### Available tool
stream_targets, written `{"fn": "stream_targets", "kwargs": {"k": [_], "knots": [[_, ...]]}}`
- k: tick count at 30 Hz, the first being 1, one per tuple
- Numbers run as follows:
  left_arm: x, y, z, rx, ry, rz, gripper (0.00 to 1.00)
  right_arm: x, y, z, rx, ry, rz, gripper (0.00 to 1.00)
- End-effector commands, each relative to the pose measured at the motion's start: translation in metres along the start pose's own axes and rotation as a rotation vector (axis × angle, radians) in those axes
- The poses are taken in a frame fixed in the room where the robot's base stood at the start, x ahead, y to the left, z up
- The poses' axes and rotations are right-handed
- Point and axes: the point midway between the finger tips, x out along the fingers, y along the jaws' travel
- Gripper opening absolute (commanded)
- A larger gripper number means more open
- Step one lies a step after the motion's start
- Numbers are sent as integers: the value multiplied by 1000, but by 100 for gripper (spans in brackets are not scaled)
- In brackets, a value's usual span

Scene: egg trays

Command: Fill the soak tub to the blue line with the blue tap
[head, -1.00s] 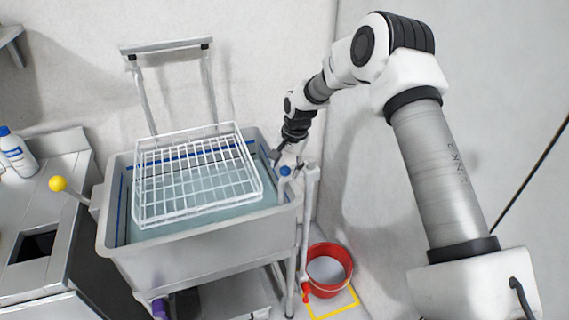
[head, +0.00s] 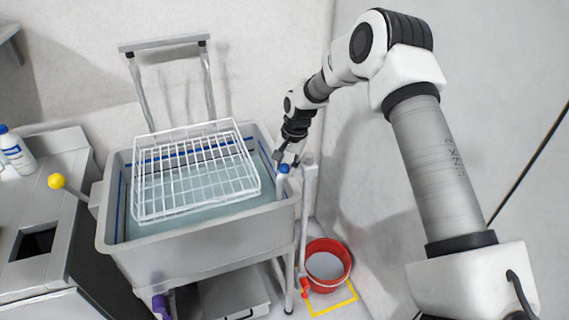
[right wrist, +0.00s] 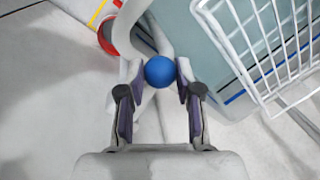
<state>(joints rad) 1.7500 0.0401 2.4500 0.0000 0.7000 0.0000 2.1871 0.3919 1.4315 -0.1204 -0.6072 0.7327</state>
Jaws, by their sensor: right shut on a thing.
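The soak tub (head: 205,245) is a grey metal basin with pale teal water (head: 160,226) in it. A blue line (head: 121,205) runs along its inner wall, and the water surface lies below it where I can see. The blue tap (head: 284,169) stands at the tub's right rim, with a round blue knob (right wrist: 160,72). My right gripper (head: 287,157) is at this knob; in the right wrist view its two fingers (right wrist: 158,68) are shut on the knob from both sides. My left gripper is not in view.
A white wire basket (head: 195,215) sits tilted over the tub. A yellow ball-ended lever (head: 56,181) is at the tub's left. A red bucket (head: 326,283) stands on the floor at right, by a red tap handle (head: 305,288). A purple handle (head: 160,306) is below the tub.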

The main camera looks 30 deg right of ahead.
Motion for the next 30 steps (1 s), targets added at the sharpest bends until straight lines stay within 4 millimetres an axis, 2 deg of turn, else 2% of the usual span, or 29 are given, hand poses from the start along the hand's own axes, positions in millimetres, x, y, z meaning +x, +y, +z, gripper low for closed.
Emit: {"fn": "stream_targets", "kwargs": {"k": [16, 30], "knots": [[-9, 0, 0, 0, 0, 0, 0, -9, 34, 12, -432, -81, -4, 0], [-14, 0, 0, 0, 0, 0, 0, -16, 71, 8, -872, -164, -3, 0]]}}
